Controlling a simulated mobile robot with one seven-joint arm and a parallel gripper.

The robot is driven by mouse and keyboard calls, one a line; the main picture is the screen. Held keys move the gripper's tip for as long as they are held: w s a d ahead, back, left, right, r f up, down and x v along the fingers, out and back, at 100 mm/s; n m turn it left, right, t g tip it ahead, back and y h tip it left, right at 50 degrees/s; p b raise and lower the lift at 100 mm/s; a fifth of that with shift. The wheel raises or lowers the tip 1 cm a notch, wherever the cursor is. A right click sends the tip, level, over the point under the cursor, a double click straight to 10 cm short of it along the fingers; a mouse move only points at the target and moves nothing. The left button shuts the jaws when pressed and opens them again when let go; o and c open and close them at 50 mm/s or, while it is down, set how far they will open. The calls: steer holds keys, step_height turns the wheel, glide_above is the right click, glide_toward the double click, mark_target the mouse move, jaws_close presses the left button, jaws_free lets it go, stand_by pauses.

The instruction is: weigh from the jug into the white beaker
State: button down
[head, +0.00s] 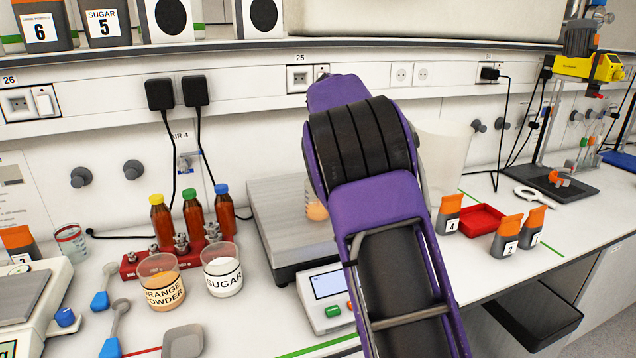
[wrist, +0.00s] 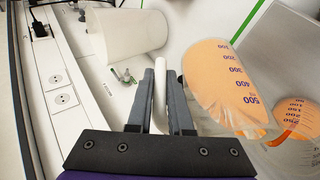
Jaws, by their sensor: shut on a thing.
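My gripper (wrist: 161,95) is shut on a pale handle (wrist: 160,80) in the wrist view. The handle appears to belong to the clear jug (wrist: 228,80), which has blue marks up to 500 and orange contents, and looks tilted. Beside and partly behind it is a second clear graduated vessel (wrist: 298,106) with orange in it; I cannot tell whether it is the white beaker or whether anything flows. In the head view my arm hides my gripper. A vessel part with orange (head: 316,210) shows past my arm over the grey balance pan (head: 281,255).
A large pale tapered vessel (head: 443,150) stands to the right, also in the wrist view (wrist: 135,35). The balance display (head: 328,284) is in front. Left are orange powder (head: 163,294) and sugar (head: 223,285) cups and a bottle rack (head: 130,268). A red tray (head: 481,219) and sachets stand right.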

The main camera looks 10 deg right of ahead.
steer(key=shift+a+r+h, duration=0.35)
steer(key=shift+r+h, duration=0.05)
steer(key=shift+r, duration=0.15)
stand_by(1.5)
